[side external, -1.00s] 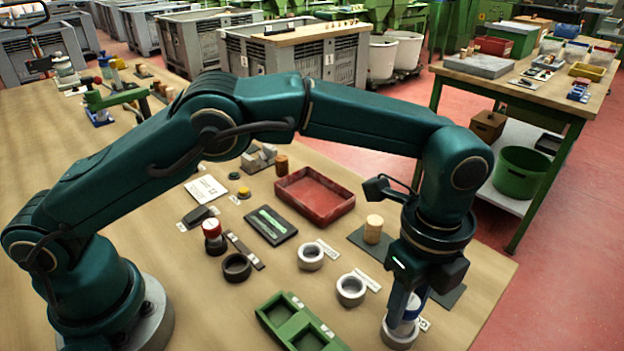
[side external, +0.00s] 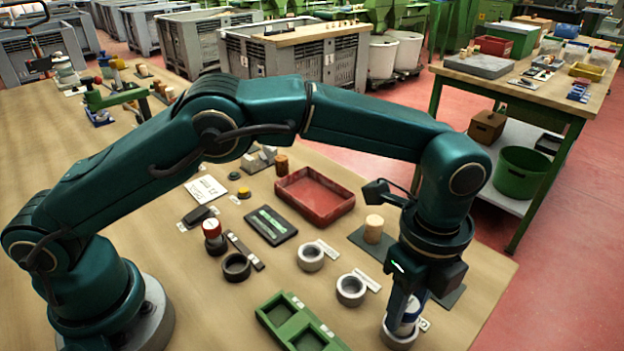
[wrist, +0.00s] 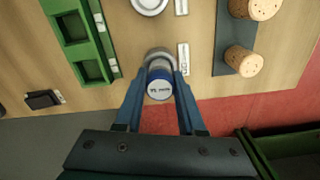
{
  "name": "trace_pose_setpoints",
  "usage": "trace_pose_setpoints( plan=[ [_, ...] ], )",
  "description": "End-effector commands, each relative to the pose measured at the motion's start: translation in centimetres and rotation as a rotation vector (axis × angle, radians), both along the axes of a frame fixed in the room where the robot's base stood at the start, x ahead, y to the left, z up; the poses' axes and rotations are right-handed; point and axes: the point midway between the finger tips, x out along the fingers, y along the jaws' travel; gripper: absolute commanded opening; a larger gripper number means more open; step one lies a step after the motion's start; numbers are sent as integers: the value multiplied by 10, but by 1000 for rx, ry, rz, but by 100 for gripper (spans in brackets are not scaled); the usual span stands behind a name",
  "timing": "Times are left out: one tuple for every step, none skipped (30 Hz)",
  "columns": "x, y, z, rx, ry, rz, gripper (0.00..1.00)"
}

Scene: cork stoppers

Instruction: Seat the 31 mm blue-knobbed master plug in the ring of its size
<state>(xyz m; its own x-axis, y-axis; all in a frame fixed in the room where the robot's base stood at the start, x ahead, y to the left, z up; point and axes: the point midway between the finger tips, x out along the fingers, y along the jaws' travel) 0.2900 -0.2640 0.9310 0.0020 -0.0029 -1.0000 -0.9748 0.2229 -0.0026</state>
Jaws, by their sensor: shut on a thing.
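The master plug (wrist: 160,88) has a pale, printed top face with a blue rim, and it shows between my fingers in the wrist view. My gripper (side external: 408,310) is shut on its knob, pointing down at the front right of the bench. In the side view, the plug's white lower body (side external: 405,328) shows under my fingers, at the grey ring (side external: 397,341). The ring also shows just beyond the plug in the wrist view (wrist: 157,53). How deep the plug sits in the ring is hidden. Two more pale rings (side external: 351,290) (side external: 310,257) lie to the left, with label strips.
A green two-pocket tray (side external: 300,325) lies left of my gripper. A dark mat with cork stoppers (wrist: 241,60) is close on the right. A dark ring (side external: 236,267), a red-knobbed plug (side external: 213,240) and a red tray (side external: 314,197) are farther off.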

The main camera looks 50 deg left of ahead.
Motion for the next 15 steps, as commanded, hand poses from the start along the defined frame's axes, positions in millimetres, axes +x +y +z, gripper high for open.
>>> trace_pose_setpoints(
  plan=[
    [0, 0, -1, 0, 1, 0, 0],
    [0, 0, -1, 0, 1, 0, 0],
    [0, 0, -2, 0, 1, 0, 0],
    [0, 0, -2, 0, 1, 0, 0],
    [0, 0, -3, 0, 1, 0, 0],
    [0, 0, -3, 0, 0, 0, 0],
    [0, 0, -4, 0, 0, 0, 0],
    [0, 0, -4, 0, 0, 0, 0],
    [0, 0, -5, 0, 0, 0, 0],
    [0, 0, -5, 0, 0, 0, 0],
    [0, 0, -6, 0, 0, 0, 0],
    [0, 0, -6, 0, 0, 0, 0],
    [0, 0, -7, 0, 0, 0, 0],
    [0, 0, -7, 0, 0, 0, 0],
    [0, 0, -8, 0, 0, 0, 0]
  ],
)
